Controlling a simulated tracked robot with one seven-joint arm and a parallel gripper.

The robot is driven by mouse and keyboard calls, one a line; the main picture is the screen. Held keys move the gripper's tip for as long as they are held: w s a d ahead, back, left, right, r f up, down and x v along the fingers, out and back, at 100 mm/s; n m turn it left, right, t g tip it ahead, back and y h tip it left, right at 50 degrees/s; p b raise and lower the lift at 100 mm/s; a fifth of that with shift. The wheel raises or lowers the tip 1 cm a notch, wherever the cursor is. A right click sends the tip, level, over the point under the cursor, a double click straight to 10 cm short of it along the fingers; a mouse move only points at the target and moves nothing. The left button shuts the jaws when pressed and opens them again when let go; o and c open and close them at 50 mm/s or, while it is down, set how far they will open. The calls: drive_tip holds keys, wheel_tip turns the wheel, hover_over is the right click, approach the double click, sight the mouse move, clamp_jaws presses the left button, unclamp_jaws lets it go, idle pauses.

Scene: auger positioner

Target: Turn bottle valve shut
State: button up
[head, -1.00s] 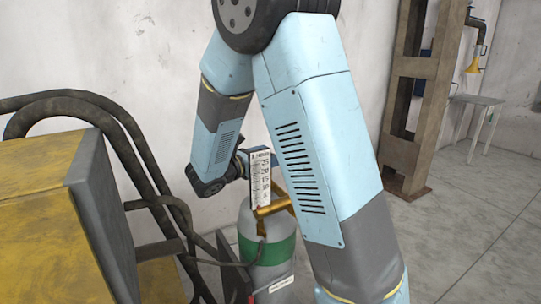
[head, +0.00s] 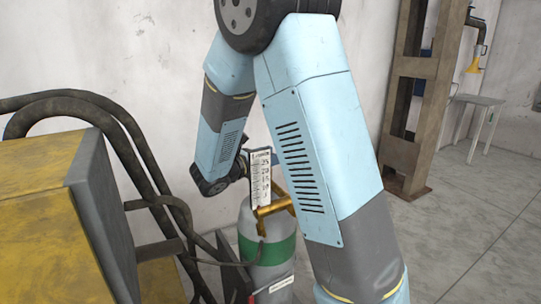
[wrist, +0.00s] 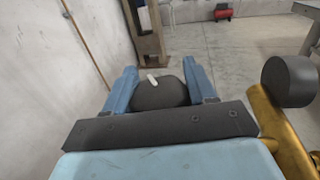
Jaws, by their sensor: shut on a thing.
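The gas bottle (head: 252,222) is grey with a green band and stands upright. Brass fittings (head: 272,207) and a white scale plate (head: 260,180) with dark markings show at its top. In the wrist view, my gripper (wrist: 160,80) has its two blue fingers on either side of a dark grey round valve knob (wrist: 160,98) with a small white mark. The fingers are shut on this knob. In the head view, the fingertips and the knob are mostly hidden behind the scale plate and my arm. A brass fitting (wrist: 285,135) with a second dark grey knob (wrist: 289,81) is at the right of the wrist view.
A yellow machine (head: 45,205) with a grey side panel and thick black hoses (head: 135,160) stands left of the bottle. The wall is close behind. A brown steel frame (head: 410,110) and a small table (head: 477,103) stand at the right. Floor at the right is clear.

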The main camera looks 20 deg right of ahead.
drive_tip(key=shift+w+r+m+g, duration=0.1)
drive_tip(key=shift+r+m+g, duration=0.1)
drive_tip(key=shift+m+g, duration=0.15)
drive_tip(key=m+g+h, duration=0.1)
drive_tip(key=m+g, duration=0.1)
drive_tip(key=g, duration=0.2)
drive_tip(key=shift+m, duration=0.25)
drive_tip(key=m+g, duration=0.2)
drive_tip(key=g, duration=0.1)
drive_tip(key=s+m+g, duration=0.1)
drive_tip(key=m+g, duration=0.1)
drive_tip(key=g, duration=0.2)
drive_tip(key=shift+m, duration=0.3)
drive_tip(key=m+g+y, duration=0.2)
drive_tip(key=g, duration=0.1)
drive_tip(key=m+g, duration=0.2)
drive_tip(key=shift+s+a+g+y, duration=0.15)
drive_tip(key=shift+s+g+y, duration=0.15)
drive_tip(key=shift+y, duration=0.1)
drive_tip(key=shift+s+a+r+m+g+y, duration=0.1)
drive_tip(key=shift+m+g+y, duration=0.75)
drive_tip(key=shift+g+y, duration=0.1)
drive_tip(key=shift+s+a+m+g+y, duration=0.1)
drive_tip(key=shift+m+g+y, duration=0.75)
drive_tip(key=shift+g+y, duration=0.1)
drive_tip(key=shift+m+g+y, duration=0.25)
drive_tip(key=shift+m+y, duration=0.05)
drive_tip(key=o, duration=1)
drive_tip(key=shift+s, duration=0.15)
